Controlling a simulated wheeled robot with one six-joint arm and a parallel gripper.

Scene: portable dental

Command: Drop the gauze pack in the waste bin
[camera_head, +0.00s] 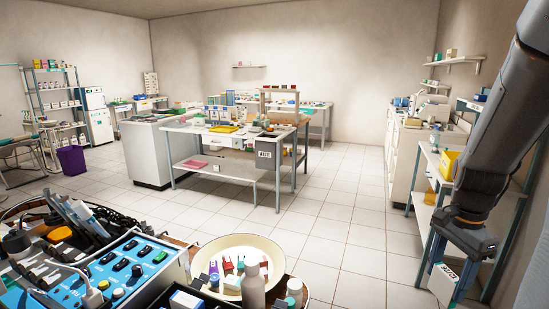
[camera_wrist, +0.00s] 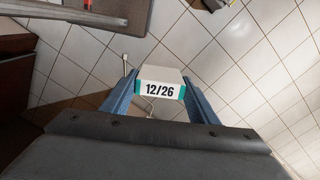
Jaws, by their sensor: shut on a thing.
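The gauze pack, a small white box with teal ends and "12/26" printed on it, is between the two blue fingers of my gripper (camera_wrist: 158,92) in the wrist view; the pack (camera_wrist: 159,74) is held above the tiled floor. In the head view the pack (camera_head: 443,284) is at the lower right, beside my gripper (camera_head: 458,280), whose fingers are partly hidden. A grey bin (camera_head: 267,170) with a white label, apparently the waste bin, is at the right end of the central table, well away from my gripper. Its inside cannot be seen.
The central table (camera_head: 222,170) carries trays and supplies. A shelf unit (camera_head: 428,190) with a yellow bin stands close to my arm on the right. A cart with a round cream tray (camera_head: 240,247) is in the foreground. A purple bin (camera_head: 71,160) stands far left. Tiled floor (camera_head: 340,225) is clear in between.

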